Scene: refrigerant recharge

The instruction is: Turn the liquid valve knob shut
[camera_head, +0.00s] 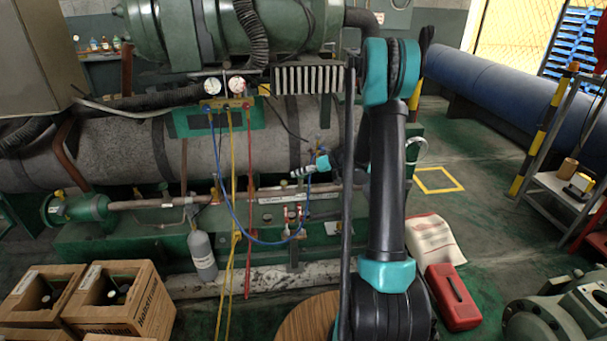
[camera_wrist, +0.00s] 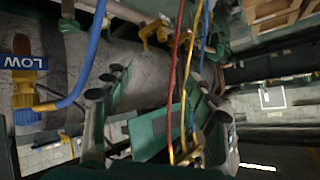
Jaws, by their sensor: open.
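My gripper (camera_head: 299,172) is small in the head view, in front of the large grey cylinder (camera_head: 215,145) and partly behind my own arm. In the wrist view my gripper (camera_wrist: 160,82) has its fingers wide apart, with nothing held between them. Small valve fittings with reddish parts (camera_head: 292,213) stand on the pipework just below my gripper in the head view. I cannot tell which part is the liquid valve knob. A blue-topped yellow fitting marked LOW (camera_wrist: 29,88) lies left of the fingers in the wrist view, joined to a blue hose (camera_wrist: 92,50).
The gauge manifold (camera_head: 226,103) hangs above left, with yellow (camera_head: 232,210) and red (camera_head: 249,170) hoses. The blue hose loops near the valve fittings. A grey bottle (camera_head: 202,255), cardboard boxes (camera_head: 120,305) and a red case (camera_head: 453,298) stand lower down.

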